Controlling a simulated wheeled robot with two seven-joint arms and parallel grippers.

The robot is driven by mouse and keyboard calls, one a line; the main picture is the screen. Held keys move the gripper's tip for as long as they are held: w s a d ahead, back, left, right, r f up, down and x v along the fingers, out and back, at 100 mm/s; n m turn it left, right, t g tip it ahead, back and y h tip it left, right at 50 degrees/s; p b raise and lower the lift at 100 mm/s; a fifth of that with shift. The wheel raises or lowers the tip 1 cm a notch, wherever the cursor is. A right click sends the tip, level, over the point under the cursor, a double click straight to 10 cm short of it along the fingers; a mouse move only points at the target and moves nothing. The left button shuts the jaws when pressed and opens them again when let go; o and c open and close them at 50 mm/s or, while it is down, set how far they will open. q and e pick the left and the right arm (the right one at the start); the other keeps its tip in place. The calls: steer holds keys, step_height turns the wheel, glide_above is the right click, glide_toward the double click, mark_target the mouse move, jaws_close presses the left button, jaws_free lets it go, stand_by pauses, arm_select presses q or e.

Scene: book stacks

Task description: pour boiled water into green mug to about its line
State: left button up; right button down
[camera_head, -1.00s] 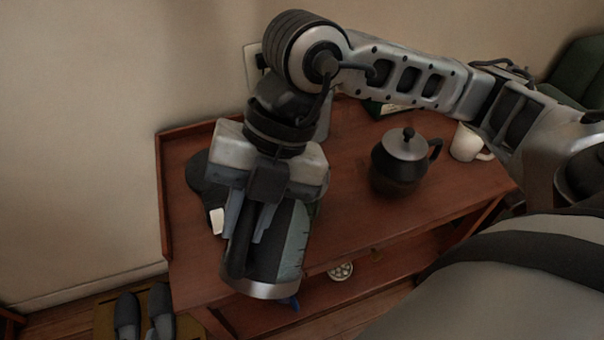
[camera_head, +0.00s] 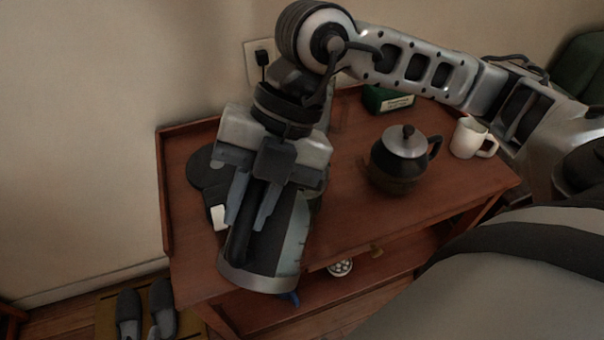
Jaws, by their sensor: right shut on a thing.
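My right gripper (camera_head: 252,207) comes down from above and is shut on the dark handle of a kettle (camera_head: 293,238). The kettle has a pale side window with marks and a silver band at its lower end in the picture. It is in front of the cabinet's left part; I cannot tell its exact tilt or height. No green mug shows clearly. A small green sliver beside the kettle, on its right, is mostly hidden by the gripper and kettle, and I cannot tell what it is. My left gripper is not in view.
A round dark base (camera_head: 204,172) lies on the wooden cabinet (camera_head: 345,215) at the left. A black teapot (camera_head: 398,168) with a silver lid, a white mug (camera_head: 466,138) and a green box (camera_head: 386,99) stand to the right. The cabinet top before the teapot is clear.

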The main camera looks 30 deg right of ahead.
steer(key=shift+w+d+r+g+y, duration=0.2)
steer(key=shift+r+y, duration=0.1)
steer(key=shift+r, duration=0.1)
steer(key=shift+w+d+r+g+y, duration=0.1)
steer(key=shift+w+d+r+y, duration=0.1)
steer(key=shift+r+y, duration=0.15)
stand_by(0.9)
steer(key=shift+w+d+r+g+y, duration=0.25)
steer(key=shift+d+r+y, duration=0.15)
steer(key=shift+d+r, duration=0.1)
steer(key=shift+w+d+r+g+y, duration=0.25)
steer(key=shift+d+r+y, duration=0.1)
steer(key=shift+r, duration=0.1)
stand_by(3.5)
